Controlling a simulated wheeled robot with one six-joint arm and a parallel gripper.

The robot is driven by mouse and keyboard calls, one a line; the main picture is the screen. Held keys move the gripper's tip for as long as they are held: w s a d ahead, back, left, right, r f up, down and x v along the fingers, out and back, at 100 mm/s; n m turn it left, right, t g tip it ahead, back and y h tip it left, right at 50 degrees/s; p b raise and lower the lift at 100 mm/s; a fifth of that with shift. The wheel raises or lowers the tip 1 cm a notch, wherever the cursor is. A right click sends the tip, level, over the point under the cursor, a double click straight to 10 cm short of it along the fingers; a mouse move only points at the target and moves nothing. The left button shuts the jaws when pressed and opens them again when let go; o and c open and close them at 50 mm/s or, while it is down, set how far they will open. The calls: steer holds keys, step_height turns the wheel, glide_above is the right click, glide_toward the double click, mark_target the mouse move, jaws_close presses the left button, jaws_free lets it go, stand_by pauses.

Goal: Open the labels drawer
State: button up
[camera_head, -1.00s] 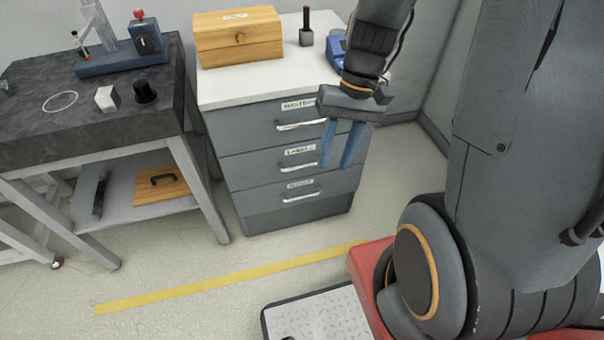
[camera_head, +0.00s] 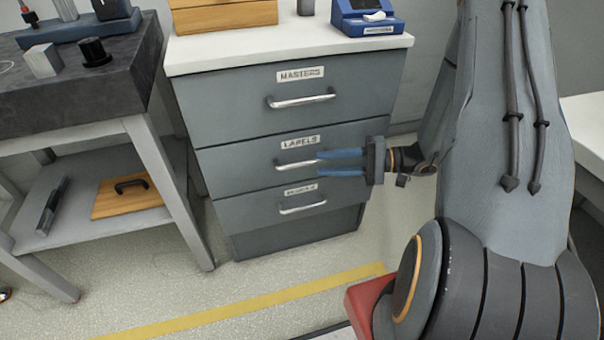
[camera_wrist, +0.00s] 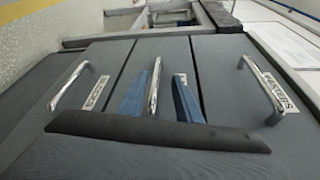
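The labels drawer (camera_head: 235,165) is the middle drawer of a grey cabinet and looks shut. Its silver bar handle (camera_head: 297,165) sits under a LABELS plate (camera_head: 300,142). My gripper (camera_head: 310,170) is in front of the drawer, its blue fingers pointing at the handle from the right. In the wrist view, the fingers (camera_wrist: 162,80) are apart, one on each side of the middle handle (camera_wrist: 154,88). I cannot tell whether either finger touches the handle.
The MASTERS drawer (camera_head: 215,110) is above and another drawer (camera_head: 240,210) below; both look shut. A wooden box (camera_head: 225,14) and a blue device (camera_head: 367,20) stand on the white top. A dark-topped table (camera_head: 85,90) is to the left. Floor in front is clear.

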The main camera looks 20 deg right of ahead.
mark_target(304, 162)
steer(key=shift+t, duration=0.5)
steer(key=x, duration=0.5)
steer(key=w+f+b+x, duration=0.1)
steer(key=x, duration=0.1)
steer(key=shift+w+d, duration=0.1)
jaws_close()
